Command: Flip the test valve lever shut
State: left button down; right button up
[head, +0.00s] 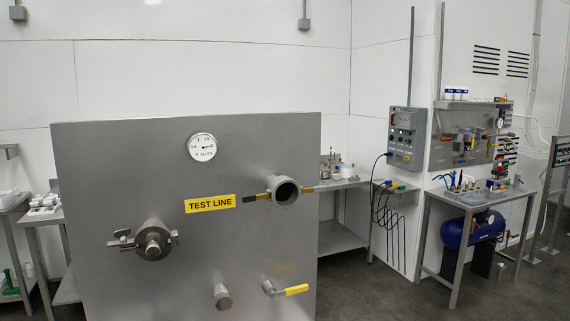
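A grey steel panel (110,180) stands in front of me with a yellow "TEST LINE" label (210,203). Low on its right, a small valve has a lever with a yellow grip (291,290), pointing right and nearly level. Right of the label is a round open port (286,191) with a dark-tipped, orange-banded handle (258,197) sticking out to its left and an orange piece to its right. Neither of my grippers is in view.
A dial gauge (202,147) sits high on the panel. A clamped round fitting (153,241) is at lower left and a short stub (222,297) at bottom middle. A bench with a blue tank (473,229) stands at right. Open floor lies between.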

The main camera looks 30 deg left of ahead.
aim_at(290, 291)
jog(key=u, duration=1.6)
